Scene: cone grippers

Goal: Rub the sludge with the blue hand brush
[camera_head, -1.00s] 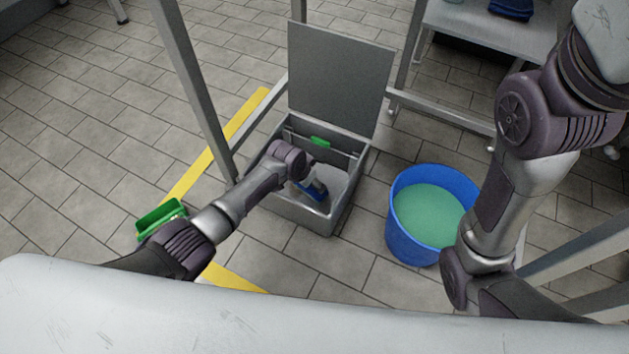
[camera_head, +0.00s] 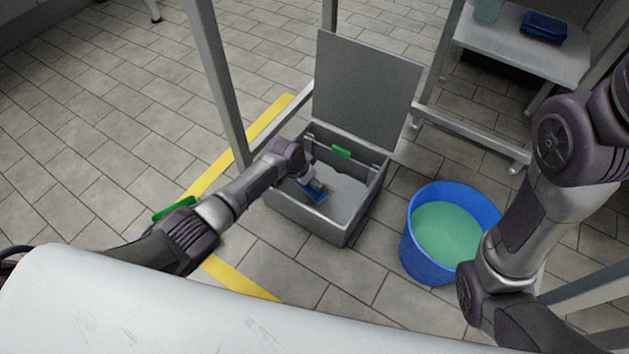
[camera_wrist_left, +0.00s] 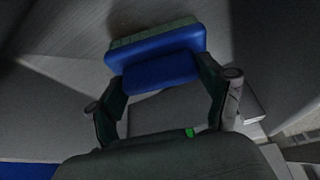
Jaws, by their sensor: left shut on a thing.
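The blue hand brush (camera_wrist_left: 160,58) is held between the fingers of my left gripper (camera_wrist_left: 160,90) in the left wrist view, with its pale bristles facing away from the gripper. In the head view the brush (camera_head: 315,193) is inside the open grey metal box (camera_head: 318,220), low over its floor. The light grey surface (camera_head: 345,190) inside the box may be the sludge; I cannot tell whether the bristles touch it. My left forearm reaches into the box from the left. My right arm shows at the right, but its gripper is out of view.
The box's lid (camera_head: 365,90) stands open at the back. A blue bucket (camera_head: 408,258) with green liquid stands to the right. A green object (camera_head: 172,208) lies partly behind my left arm. Metal posts (camera_head: 217,85) and a shelf (camera_head: 520,45) stand around the box.

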